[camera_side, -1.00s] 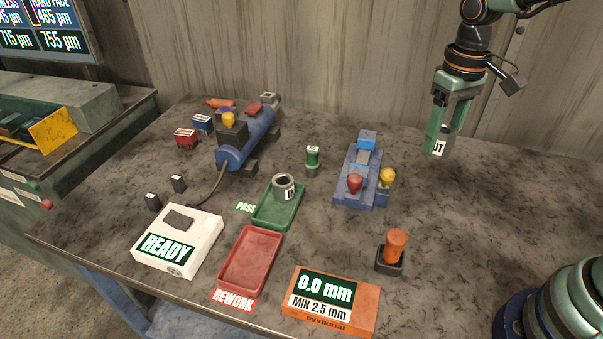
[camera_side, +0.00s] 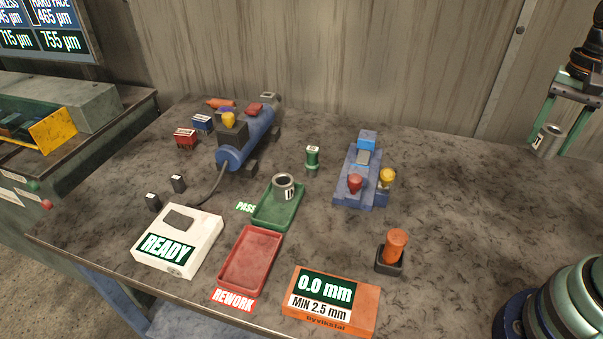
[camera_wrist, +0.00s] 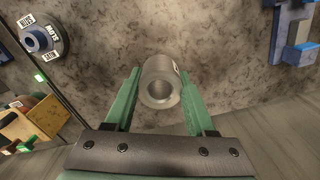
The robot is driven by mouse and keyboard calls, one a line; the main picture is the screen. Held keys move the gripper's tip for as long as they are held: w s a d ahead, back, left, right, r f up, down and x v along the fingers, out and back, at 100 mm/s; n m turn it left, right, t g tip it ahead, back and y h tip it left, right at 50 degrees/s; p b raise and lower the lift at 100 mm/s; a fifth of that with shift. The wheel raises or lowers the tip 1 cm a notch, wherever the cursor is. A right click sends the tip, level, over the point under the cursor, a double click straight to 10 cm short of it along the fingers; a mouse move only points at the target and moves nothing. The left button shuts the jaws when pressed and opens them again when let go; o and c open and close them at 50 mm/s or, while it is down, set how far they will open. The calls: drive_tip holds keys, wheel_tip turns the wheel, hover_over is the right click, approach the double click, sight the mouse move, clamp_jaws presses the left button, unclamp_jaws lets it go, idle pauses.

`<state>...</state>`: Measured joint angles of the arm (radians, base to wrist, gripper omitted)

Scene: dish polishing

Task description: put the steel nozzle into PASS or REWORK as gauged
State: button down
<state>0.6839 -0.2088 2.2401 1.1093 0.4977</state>
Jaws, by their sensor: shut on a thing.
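My gripper (camera_side: 551,131) is at the far right of the side view, above the table. It is shut on a grey steel nozzle (camera_side: 548,142) with a white label. In the wrist view the nozzle (camera_wrist: 160,84) sits between the two green fingers, its round bore facing the camera. The green PASS tray (camera_side: 265,214) holds another grey ring-shaped steel piece (camera_side: 284,186). The red REWORK tray (camera_side: 251,262) is empty. The orange gauge box (camera_side: 333,303) reads 0.0 mm, with MIN 2.5 mm below. An orange-handled probe (camera_side: 396,245) stands in a dark holder.
A white box (camera_side: 178,240) shows READY. A blue cylindrical machine (camera_side: 245,140), a small green labelled piece (camera_side: 312,158) and a blue fixture (camera_side: 360,175) with red and yellow knobs stand on the table. The table right of the fixture is largely clear.

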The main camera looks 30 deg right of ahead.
sight(502, 217)
wheel_tip(502, 217, down, 18)
drive_tip(key=shift+f, duration=0.25)
idle(0.4)
drive_tip(key=shift+f, duration=0.1)
drive_tip(key=shift+c, duration=1.2)
unclamp_jaws()
wheel_tip(502, 217, up, 12)
drive_tip(key=w+a+r+n+t+h, duration=0.1)
drive_tip(key=w+a+r+n+t, duration=0.2)
drive_tip(key=w+a+r+n, duration=0.2)
drive_tip(key=a+r+n, duration=0.2)
drive_tip(key=a, duration=0.2)
drive_tip(key=shift+w+a+r+n, duration=0.25)
drive_tip(key=shift+w+a+n, duration=0.05)
drive_tip(key=shift+a, duration=0.1)
drive_tip(key=shift+o, duration=0.5)
drive_tip(key=a+r+n+t+y, duration=0.1)
drive_tip(key=a+r+n+t, duration=0.1)
drive_tip(key=a+r+n, duration=0.2)
drive_tip(key=a+n, duration=0.2)
drive_tip(key=a, duration=0.2)
drive_tip(key=shift+w+a+r+t, duration=0.15)
drive_tip(key=shift+a+r+t, duration=0.15)
drive_tip(key=shift+a+r, duration=0.1)
